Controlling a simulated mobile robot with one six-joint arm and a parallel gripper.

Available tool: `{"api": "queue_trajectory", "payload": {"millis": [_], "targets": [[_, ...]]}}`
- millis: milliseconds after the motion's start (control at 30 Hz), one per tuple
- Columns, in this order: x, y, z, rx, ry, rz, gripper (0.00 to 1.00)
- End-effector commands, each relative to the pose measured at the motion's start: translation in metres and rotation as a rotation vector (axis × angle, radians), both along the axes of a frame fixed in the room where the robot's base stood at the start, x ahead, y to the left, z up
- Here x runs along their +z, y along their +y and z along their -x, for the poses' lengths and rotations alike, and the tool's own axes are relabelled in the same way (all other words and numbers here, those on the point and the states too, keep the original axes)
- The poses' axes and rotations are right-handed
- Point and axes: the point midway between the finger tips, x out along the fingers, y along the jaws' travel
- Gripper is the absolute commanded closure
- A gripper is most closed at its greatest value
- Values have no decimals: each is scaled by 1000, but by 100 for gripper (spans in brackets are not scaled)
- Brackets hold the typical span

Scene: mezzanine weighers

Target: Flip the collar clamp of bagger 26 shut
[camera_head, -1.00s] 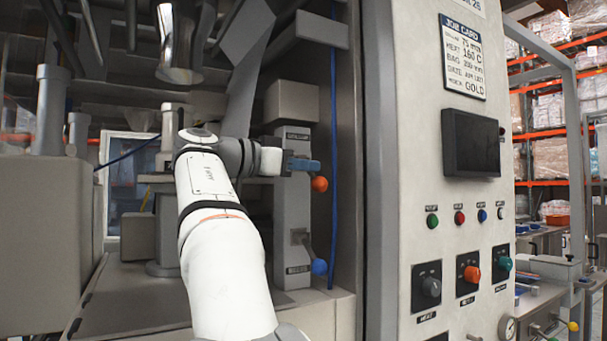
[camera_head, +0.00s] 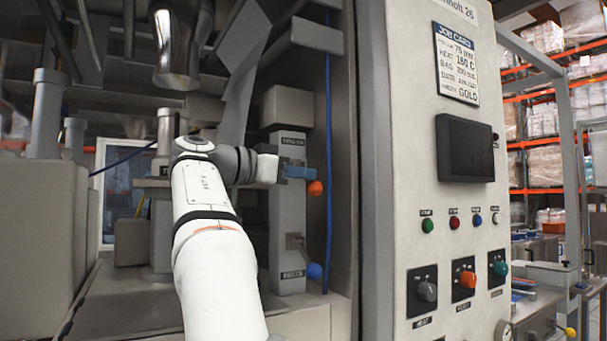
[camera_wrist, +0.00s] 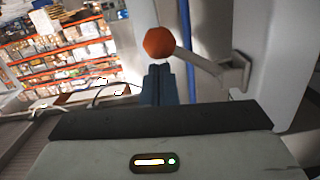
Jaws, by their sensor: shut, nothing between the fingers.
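My gripper (camera_head: 300,172) has narrow blue fingers, shut and empty. In the head view it is at the upper part of a grey upright post inside the machine. An orange-red ball knob (camera_head: 315,188) shows just below and right of the fingertips. In the wrist view the same orange knob (camera_wrist: 159,43) is just beyond the shut fingertips (camera_wrist: 157,70), on a thin rod from a grey bracket (camera_wrist: 236,72). I cannot tell whether the fingers touch it. The post's small labels are too blurred to read. The machine's nameplate (camera_head: 457,8) ends in 26.
A second lever with a blue ball knob (camera_head: 314,270) is lower on the same post. A blue cable (camera_head: 328,150) hangs right of the post. The control panel with a job card (camera_head: 456,62), dark screen (camera_head: 464,148) and several knobs stands to the right. A shiny tube (camera_head: 178,50) hangs above.

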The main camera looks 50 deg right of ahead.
Motion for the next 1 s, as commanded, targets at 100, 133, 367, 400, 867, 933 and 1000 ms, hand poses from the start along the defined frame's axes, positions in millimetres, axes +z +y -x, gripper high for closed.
{"api": "queue_trajectory", "payload": {"millis": [100,133,367,400,867,933,1000], "targets": [[16,3,1,1,-2,2,100],[21,4,2,1,-3,2,100],[38,32,-5,8,0,2,100],[39,41,-7,7,0,2,100],[42,103,-26,2,-1,1,100],[42,105,-26,1,0,2,100],[42,105,-26,0,0,2,100]]}}
